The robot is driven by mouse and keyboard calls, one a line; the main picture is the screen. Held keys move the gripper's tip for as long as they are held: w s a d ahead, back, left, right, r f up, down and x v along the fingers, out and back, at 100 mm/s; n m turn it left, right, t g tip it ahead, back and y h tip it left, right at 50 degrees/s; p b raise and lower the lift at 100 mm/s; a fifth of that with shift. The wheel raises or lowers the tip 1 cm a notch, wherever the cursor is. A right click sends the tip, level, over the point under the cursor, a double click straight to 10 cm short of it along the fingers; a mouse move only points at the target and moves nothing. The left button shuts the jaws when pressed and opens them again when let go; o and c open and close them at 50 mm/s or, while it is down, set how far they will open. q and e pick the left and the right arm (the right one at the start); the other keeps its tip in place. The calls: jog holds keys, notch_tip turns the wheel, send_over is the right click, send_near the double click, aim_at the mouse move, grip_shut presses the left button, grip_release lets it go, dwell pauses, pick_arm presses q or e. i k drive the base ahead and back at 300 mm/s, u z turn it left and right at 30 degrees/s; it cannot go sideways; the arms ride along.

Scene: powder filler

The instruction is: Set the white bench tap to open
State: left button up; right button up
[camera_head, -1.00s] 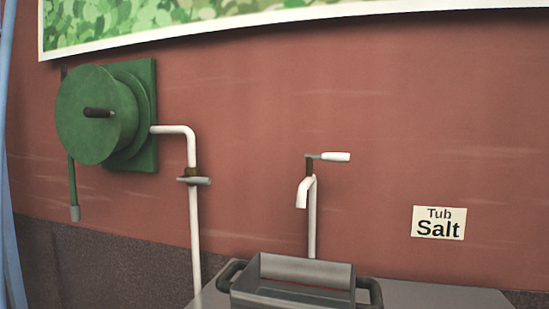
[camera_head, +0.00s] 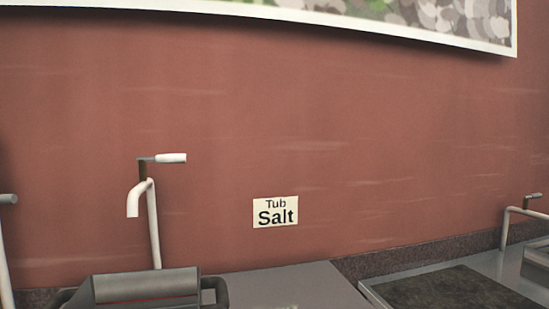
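The white bench tap (camera_head: 152,215) stands at the left of the head view, a thin white upright pipe with a short spout bent down to the left. Its lever (camera_head: 171,158) sits on a dark stem at the top, has a white grip and points to the right. The foot of the tap is hidden behind a grey tub. Neither of my grippers shows in the view.
The grey tub (camera_head: 147,284) with dark handles stands in front of the tap on a grey bench (camera_head: 290,284). A "Tub Salt" label (camera_head: 275,212) is on the red wall. Another tap (camera_head: 518,212) stands at the far right, near a dark-topped tray (camera_head: 455,290).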

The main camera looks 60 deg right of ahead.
aim_at(181, 158)
jog(key=z, duration=2.05)
